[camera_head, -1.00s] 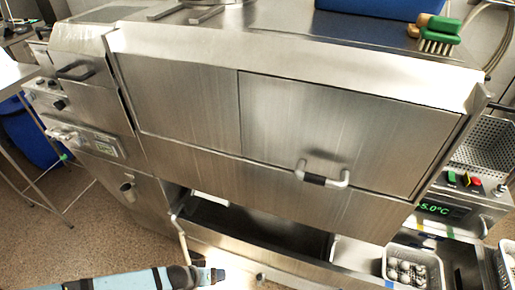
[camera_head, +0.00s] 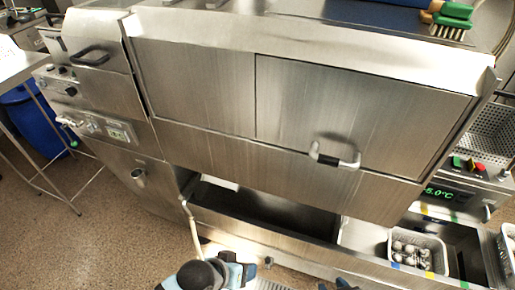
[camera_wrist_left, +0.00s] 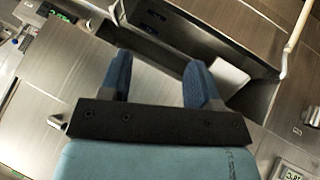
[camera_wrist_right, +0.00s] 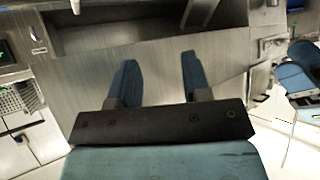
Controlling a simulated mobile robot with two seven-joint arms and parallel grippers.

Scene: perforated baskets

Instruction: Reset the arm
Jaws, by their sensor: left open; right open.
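My left gripper (camera_wrist_left: 157,80) shows in the left wrist view with its two blue fingers apart and nothing between them. My right gripper (camera_wrist_right: 155,78) shows in the right wrist view, also open and empty, with the steel machine front behind its fingers. In the head view, a blue and black part of my arm (camera_head: 205,275) is at the bottom edge, below the open bay of the machine. Small dark and blue parts also show at the bottom edge further right. Most of both arms is outside the head view.
A large steel machine (camera_head: 200,85) with a handled panel (camera_head: 335,158) fills the view. A white basket (camera_head: 418,265) of pale round items sits at lower right. A green brush (camera_head: 452,20) lies on top. A blue bin (camera_head: 32,122) stands left on open floor.

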